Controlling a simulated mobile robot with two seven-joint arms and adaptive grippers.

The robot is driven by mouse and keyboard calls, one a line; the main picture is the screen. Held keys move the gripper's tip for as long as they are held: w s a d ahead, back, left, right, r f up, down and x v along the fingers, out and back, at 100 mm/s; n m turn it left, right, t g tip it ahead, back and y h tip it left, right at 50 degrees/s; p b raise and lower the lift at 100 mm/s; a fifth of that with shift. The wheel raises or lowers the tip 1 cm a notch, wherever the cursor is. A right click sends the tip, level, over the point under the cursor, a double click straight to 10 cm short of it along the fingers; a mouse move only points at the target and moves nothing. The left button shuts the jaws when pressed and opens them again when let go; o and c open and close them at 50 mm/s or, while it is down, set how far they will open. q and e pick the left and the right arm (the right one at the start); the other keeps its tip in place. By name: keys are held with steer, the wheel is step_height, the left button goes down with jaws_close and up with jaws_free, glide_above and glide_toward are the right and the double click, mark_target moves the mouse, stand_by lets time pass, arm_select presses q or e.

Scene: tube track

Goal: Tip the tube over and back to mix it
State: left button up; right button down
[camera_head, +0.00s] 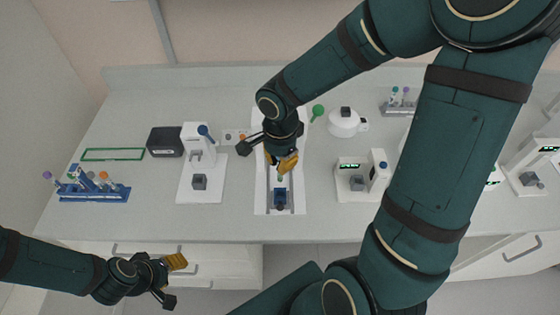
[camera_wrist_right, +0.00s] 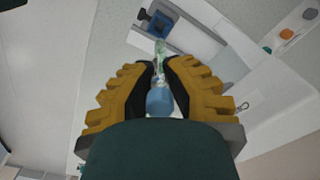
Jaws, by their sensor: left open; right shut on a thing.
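The tube (camera_wrist_right: 160,58) has a blue cap (camera_wrist_right: 159,100) and a clear body with a pale green tip. My right gripper (camera_head: 288,164) is shut on the tube over the middle of the bench. In the right wrist view (camera_wrist_right: 160,75) the cap is between the yellow fingers and the tip points away from the palm. In the head view the tip shows just below the fingers, above a small blue block (camera_head: 281,197); most of the tube is hidden. My left gripper (camera_head: 174,279) is open and empty, in front of the bench.
The blue block sits on a white device (camera_head: 262,207). A blue rack (camera_head: 95,194) with several tubes stands at the left. White instruments (camera_head: 197,150) (camera_head: 352,183) flank the middle. A black box (camera_head: 165,142) and a white round-topped device (camera_head: 346,123) stand farther back. Bench at front left is clear.

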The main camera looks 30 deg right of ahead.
step_height(320, 180, up, 5)
steer(key=shift+r+p, duration=0.1)
steer(key=shift+p, duration=1.15)
steer(key=shift+r, duration=2.45)
